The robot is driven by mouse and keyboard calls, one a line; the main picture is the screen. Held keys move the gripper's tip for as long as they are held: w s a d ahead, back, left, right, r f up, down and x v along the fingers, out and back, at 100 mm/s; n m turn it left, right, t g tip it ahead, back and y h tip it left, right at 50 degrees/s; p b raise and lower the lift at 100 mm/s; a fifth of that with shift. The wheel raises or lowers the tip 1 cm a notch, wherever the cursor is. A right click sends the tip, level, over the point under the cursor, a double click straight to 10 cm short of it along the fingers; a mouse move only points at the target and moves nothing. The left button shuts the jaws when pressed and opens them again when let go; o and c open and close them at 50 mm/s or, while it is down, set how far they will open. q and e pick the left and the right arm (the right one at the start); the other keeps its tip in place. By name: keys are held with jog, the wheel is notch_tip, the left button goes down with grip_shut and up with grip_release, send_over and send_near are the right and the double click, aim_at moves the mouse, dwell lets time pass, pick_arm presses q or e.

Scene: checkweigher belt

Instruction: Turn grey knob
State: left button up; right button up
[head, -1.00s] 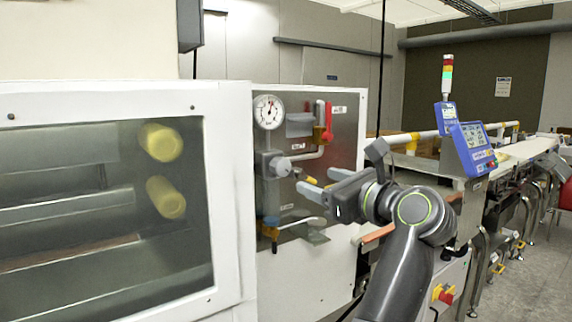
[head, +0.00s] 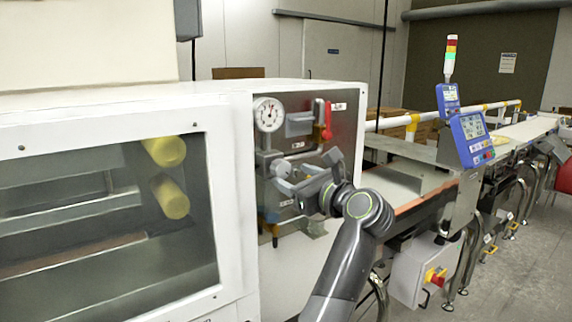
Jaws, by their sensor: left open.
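The grey knob (head: 280,167) is on the steel panel of the white machine, below the round gauge in the head view. My left gripper (head: 287,178) is open, with its jaws right at the knob. The gripper covers part of the panel around the knob. I cannot tell whether the fingers touch it. My right gripper is not in view.
A pressure gauge (head: 268,114) and a red-handled valve (head: 327,120) sit above on the same panel. A windowed white door (head: 228,200) stands to the left. A blue display (head: 470,139) and conveyor extend right.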

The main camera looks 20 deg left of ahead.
aim_at(284, 171)
pick_arm(q)
jog(key=shift+x, duration=2.05)
jog(key=shift+c, duration=0.5)
jog(key=c, duration=0.9)
jog(key=shift+r+m+p, duration=0.15)
jog(key=shift+m+p, duration=0.45)
jog(key=shift+p, duration=0.55)
jog(key=m+p, duration=0.8)
jog(key=p, duration=0.1)
jog(key=shift+p, duration=0.3)
jog(key=shift+m+p, duration=1.1)
jog(key=shift+m, duration=0.2)
